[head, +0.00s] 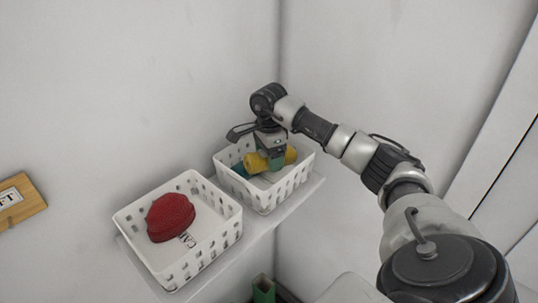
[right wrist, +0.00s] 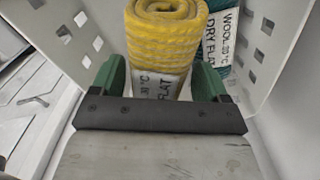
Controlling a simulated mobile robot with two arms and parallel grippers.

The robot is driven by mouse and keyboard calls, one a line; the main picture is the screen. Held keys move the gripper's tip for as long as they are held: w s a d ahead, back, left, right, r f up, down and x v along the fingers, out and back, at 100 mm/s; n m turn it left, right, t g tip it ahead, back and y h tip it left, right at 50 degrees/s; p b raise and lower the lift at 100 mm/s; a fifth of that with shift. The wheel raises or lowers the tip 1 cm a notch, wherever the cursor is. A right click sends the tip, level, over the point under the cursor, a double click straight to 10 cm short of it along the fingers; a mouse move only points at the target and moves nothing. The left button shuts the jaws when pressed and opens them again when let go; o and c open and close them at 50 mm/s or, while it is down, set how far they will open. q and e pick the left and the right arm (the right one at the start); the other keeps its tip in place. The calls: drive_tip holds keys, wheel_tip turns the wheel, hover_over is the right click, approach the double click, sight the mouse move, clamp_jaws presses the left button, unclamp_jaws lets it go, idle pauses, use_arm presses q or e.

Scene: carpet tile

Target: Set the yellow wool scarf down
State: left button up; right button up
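The yellow wool scarf (head: 291,155) is a thick roll inside the right-hand white basket, high up near its rim. In the right wrist view the scarf (right wrist: 163,40) stands between my green fingers, with a white care label facing me. My right gripper (head: 276,163) reaches down into the basket from above. Its fingers (right wrist: 160,82) lie against both sides of the scarf and look shut on it. The fingers hide part of the scarf, and its underside is out of sight. My left gripper is not recognisable in view.
The right-hand basket (head: 265,199) also holds a teal roll (head: 240,170) beside the scarf. A left-hand basket (head: 185,272) holds a red knitted item (head: 170,217). Both stand on a white shelf close to the walls. A wooden sign (head: 35,203) is at the far left.

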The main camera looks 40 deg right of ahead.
drive_tip(key=shift+o, duration=1)
drive_tip(key=shift+r, duration=0.1)
drive_tip(key=shift+r, duration=0.15)
wheel_tip(320, 180, up, 8)
drive_tip(key=b, duration=0.2)
drive_tip(key=shift+b, duration=0.4)
wheel_tip(320, 180, up, 5)
drive_tip(key=shift+f+p, duration=0.15)
drive_tip(key=shift+p, duration=0.5)
drive_tip(key=shift+f, duration=0.1)
